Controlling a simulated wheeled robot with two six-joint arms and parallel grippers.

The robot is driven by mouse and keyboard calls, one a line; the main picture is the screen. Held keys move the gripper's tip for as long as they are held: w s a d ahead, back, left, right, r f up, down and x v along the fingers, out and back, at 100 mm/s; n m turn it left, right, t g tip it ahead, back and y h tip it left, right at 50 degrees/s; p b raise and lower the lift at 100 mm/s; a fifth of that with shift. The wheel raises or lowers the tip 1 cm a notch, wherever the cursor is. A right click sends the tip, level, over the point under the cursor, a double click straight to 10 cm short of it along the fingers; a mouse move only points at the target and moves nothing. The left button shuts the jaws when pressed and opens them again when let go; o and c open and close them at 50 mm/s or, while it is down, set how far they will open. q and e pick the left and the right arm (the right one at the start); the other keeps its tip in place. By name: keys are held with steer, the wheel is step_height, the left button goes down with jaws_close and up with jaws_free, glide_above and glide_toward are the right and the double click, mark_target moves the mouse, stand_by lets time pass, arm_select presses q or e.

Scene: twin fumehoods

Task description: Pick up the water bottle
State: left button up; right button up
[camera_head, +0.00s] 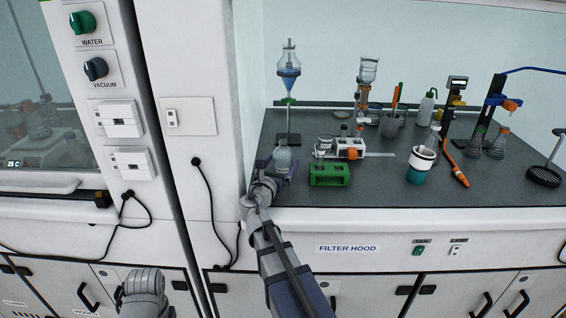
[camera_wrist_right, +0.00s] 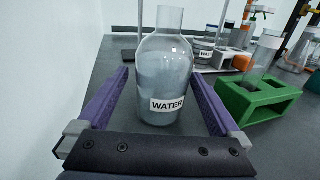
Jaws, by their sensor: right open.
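The water bottle (camera_head: 283,156) is a clear glass bottle standing upright near the front left of the filter hood's worktop. In the right wrist view the water bottle (camera_wrist_right: 166,78) shows a white label reading WATER. My right gripper (camera_head: 279,168) reaches it from the front. In the right wrist view its purple fingers (camera_wrist_right: 160,88) are open, one on each side of the bottle, with visible gaps between them and the glass. Part of my left arm shows at the lower left of the head view, but its gripper cannot be seen.
A green rack (camera_head: 329,174) stands close to the right of the bottle. A blue separating funnel on a stand (camera_head: 289,113) is behind it. The hood's white side wall (camera_head: 252,90) is close on the left. Several other vessels and stands fill the worktop to the right.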

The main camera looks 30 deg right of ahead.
mark_target(287, 156)
steer(key=x, duration=0.5)
steer(key=shift+s, duration=0.1)
jaws_close()
stand_by(0.7)
